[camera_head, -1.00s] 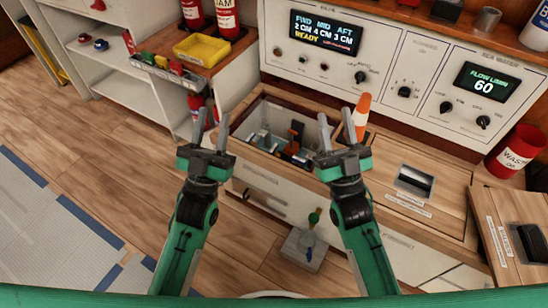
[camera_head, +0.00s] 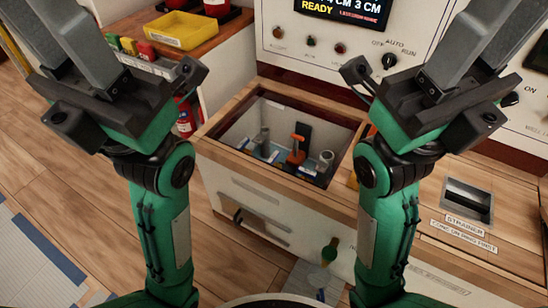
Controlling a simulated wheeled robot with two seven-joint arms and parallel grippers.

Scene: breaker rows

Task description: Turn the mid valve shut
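An open hatch (camera_head: 232,112) in the wooden counter shows a recessed well in the middle of the view. In the well stands an orange lever-like handle (camera_head: 297,149), with a dark upright part behind it. A grey cylindrical fitting (camera_head: 265,141) stands to its left and another grey round fitting (camera_head: 325,160) to its right. I cannot tell which is the mid valve. My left gripper (camera_head: 88,32) is raised at the upper left, open and empty. My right gripper (camera_head: 492,38) is raised at the upper right, open and empty. Both are apart from the fittings.
A panel display (camera_head: 342,10) reads READY, its top cut off. A yellow tray (camera_head: 180,30) sits on the left shelf. A green-handled item (camera_head: 330,250) is on the front below.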

